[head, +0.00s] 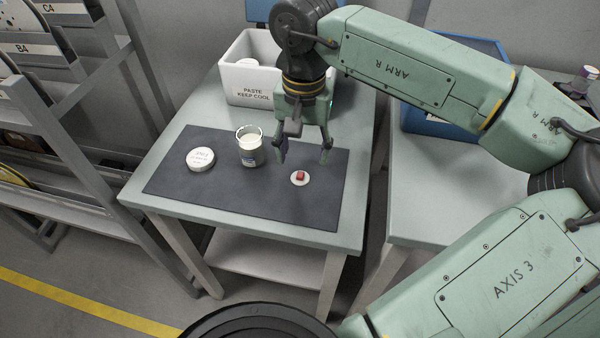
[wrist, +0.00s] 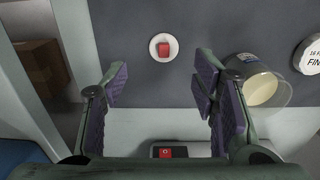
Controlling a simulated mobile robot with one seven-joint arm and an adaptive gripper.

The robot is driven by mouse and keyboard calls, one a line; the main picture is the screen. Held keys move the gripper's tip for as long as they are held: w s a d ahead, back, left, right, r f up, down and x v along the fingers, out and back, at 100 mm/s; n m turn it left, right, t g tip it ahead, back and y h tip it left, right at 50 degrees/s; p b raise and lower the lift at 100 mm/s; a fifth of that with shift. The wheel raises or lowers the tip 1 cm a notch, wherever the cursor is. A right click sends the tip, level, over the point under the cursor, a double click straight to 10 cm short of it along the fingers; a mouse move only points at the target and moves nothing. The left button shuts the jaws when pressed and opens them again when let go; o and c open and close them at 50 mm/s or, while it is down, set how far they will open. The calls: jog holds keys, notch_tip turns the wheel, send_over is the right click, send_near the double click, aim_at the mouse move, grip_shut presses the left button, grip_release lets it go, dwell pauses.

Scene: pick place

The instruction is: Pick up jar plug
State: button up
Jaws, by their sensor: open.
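The jar plug, a white disc with a red knob (head: 300,180), lies flat on the dark mat near its right front part. In the wrist view the plug (wrist: 154,47) is at top centre, just beyond the gap between my fingers. My gripper (head: 304,154) is open and empty, pointing down above the mat and a little behind the plug. Its purple-padded fingers (wrist: 161,84) are spread apart on either side of the picture, not touching the plug. An open glass jar (head: 250,152) with pale contents stands upright left of the plug.
A round white labelled tin or lid (head: 200,159) lies left of the jar. The dark mat (head: 235,202) has free room in front. A white bin marked PASTE KEEP COOL (head: 252,96) stands behind. A grey shelf rack (head: 60,130) stands at left; a blue bin (head: 430,124) is at right.

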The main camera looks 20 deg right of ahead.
aim_at(301, 172)
jog(key=shift+w+a+f+p, duration=0.1)
jog(key=shift+f+p, duration=0.25)
jog(key=shift+f, duration=1.05)
jog(key=shift+w+a+f+p, duration=0.1)
jog(key=shift+f+p, duration=0.25)
jog(key=shift+f, duration=1)
jog(key=shift+c, duration=0.5)
jog(key=c, duration=1.2)
